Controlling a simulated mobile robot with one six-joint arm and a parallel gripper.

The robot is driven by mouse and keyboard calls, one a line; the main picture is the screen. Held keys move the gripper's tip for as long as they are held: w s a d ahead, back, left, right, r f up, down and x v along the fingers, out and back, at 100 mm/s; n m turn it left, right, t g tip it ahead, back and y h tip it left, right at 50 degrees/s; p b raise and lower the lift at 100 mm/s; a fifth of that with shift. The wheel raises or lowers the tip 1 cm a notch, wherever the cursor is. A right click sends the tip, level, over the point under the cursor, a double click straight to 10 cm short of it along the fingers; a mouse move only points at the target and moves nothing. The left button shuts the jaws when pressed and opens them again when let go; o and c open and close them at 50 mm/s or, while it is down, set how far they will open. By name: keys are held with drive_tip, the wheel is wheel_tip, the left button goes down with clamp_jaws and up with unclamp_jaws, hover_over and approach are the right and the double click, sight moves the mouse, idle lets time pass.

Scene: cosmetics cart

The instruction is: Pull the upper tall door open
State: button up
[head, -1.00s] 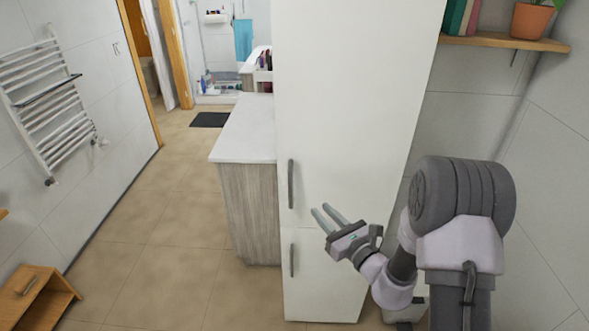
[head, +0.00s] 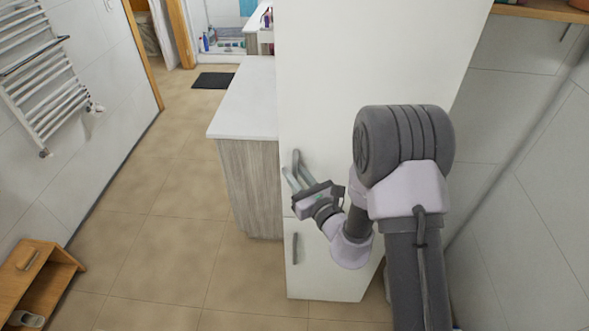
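The upper tall door (head: 330,75) is a white panel on a tall cabinet and looks shut. Its grey vertical handle (head: 296,157) is near the door's left edge, low down. My gripper (head: 293,172) is in front of the door at the handle's lower part. Its two fingers are spread and look open, with the fingertips overlapping the handle in the picture. I cannot tell whether they touch it or lie on both sides of it. The lower part of the handle is partly hidden by the fingers.
A lower white door with its own handle (head: 295,248) is below. A counter with a white top (head: 245,105) adjoins the cabinet on the left. A small wooden cabinet (head: 38,275) stands at lower left, and a towel rack (head: 40,85) hangs on the left wall. The tiled floor between is clear.

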drive_tip(key=shift+c, duration=0.2)
clamp_jaws()
idle(1.1)
